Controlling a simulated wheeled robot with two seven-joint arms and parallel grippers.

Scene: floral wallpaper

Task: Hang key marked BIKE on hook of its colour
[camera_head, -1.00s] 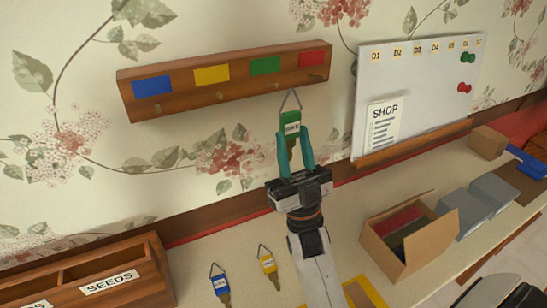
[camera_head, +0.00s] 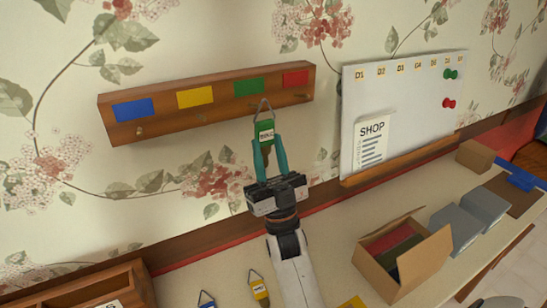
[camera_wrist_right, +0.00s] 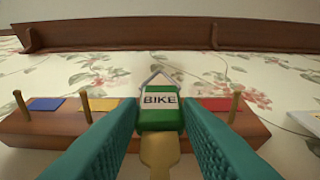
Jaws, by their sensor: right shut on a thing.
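The green key marked BIKE (camera_head: 265,133) is held upright by my right gripper (camera_head: 269,158), its teal fingers shut on it, with its wire ring (camera_head: 263,106) at the top. In the right wrist view the BIKE tag (camera_wrist_right: 160,112) sits between the fingers. The wooden hook rail (camera_head: 219,110) on the wall has blue, yellow, green (camera_head: 248,87) and red patches. The ring overlaps the rail's lower edge below the green patch. The green hook is hidden behind the key and ring; I cannot tell whether the ring is around it. My left gripper is out of view.
A blue key (camera_head: 207,300) and a yellow key (camera_head: 259,289) lie on the counter below. A whiteboard (camera_head: 404,105) hangs to the right. An open cardboard box (camera_head: 421,263), grey boxes (camera_head: 455,229) and a wooden organiser (camera_head: 135,284) stand on the counter.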

